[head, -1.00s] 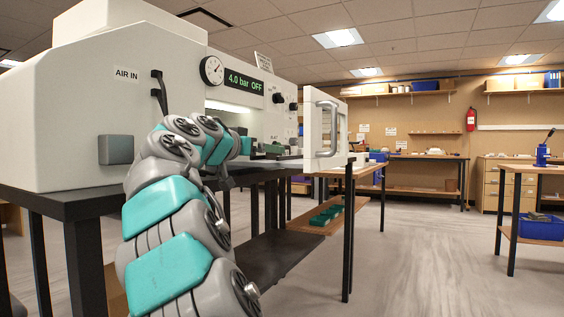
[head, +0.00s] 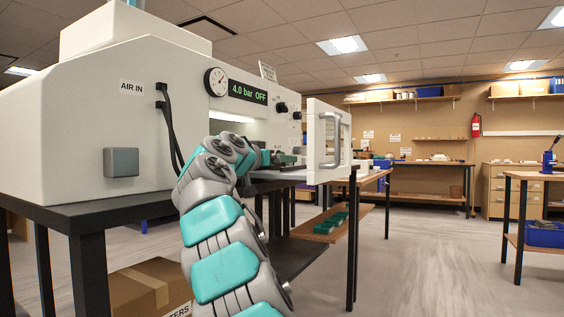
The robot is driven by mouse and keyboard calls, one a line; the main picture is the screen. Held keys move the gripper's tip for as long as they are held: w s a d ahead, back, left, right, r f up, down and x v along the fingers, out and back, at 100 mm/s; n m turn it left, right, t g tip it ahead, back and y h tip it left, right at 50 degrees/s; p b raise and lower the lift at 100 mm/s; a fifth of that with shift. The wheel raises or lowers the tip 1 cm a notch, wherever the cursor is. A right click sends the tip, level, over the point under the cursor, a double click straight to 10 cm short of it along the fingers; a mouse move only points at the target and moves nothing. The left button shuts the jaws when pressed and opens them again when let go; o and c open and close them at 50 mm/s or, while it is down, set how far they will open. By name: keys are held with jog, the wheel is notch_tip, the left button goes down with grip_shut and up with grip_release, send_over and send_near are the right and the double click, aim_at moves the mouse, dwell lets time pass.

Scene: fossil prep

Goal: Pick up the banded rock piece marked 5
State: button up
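The banded rock piece marked 5 does not show in the head view. A white cabinet machine (head: 90,130) fills the left side, with a dial gauge and a display (head: 248,90) reading "4.0 bar OFF". Its door (head: 315,140), with a grey handle, stands swung open to the right. My arm reaches up to the machine's lit front opening. My gripper is hidden behind the arm's end and the machine, so its fingers do not show.
The machine stands on a dark table (head: 75,213). A cardboard box (head: 150,288) lies beneath it. Green trays (head: 330,222) sit on a low wooden shelf. Workbenches and a fire extinguisher (head: 476,125) stand at the back. The floor on the right is open.

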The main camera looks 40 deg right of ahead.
jog(key=shift+w+d, duration=0.15)
jog(key=shift+d, duration=0.2)
jog(key=shift+c, duration=0.2)
grip_shut()
dwell(0.4)
